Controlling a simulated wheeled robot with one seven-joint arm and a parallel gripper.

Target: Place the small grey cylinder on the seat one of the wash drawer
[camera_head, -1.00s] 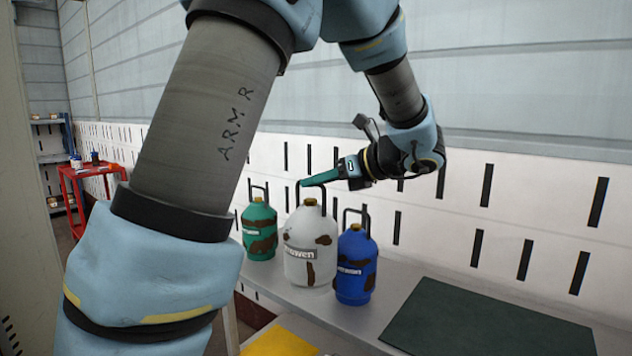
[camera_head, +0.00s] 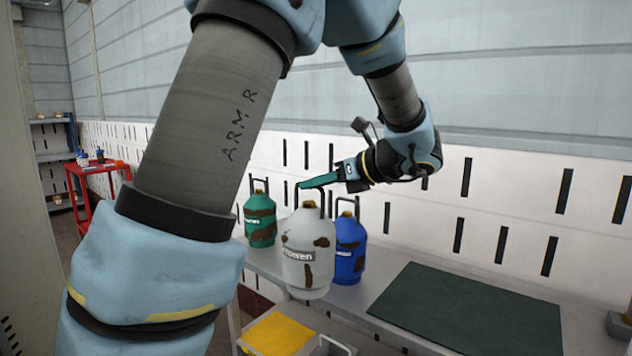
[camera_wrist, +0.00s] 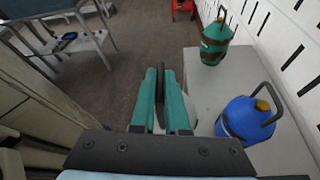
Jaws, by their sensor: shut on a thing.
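The small grey cylinder (camera_head: 306,262), pale with brown rust patches and a dark label, hangs upright from my gripper (camera_head: 312,183). The green fingers are shut on its dark top handle. In the head view it overlaps the blue cylinder and the bench's front edge. In the wrist view my gripper (camera_wrist: 161,85) hides most of the cylinder; a pale part (camera_wrist: 176,118) shows beside the bench edge. A yellow surface (camera_head: 278,333) lies low in front of the bench, probably part of the wash drawer; seat one cannot be made out.
A green cylinder (camera_head: 260,222) and a blue cylinder (camera_head: 350,262) stand on the grey bench (camera_head: 385,262). A dark green mat (camera_head: 465,310) lies to the right. A red cart (camera_head: 97,185) and shelves (camera_head: 55,150) stand far left.

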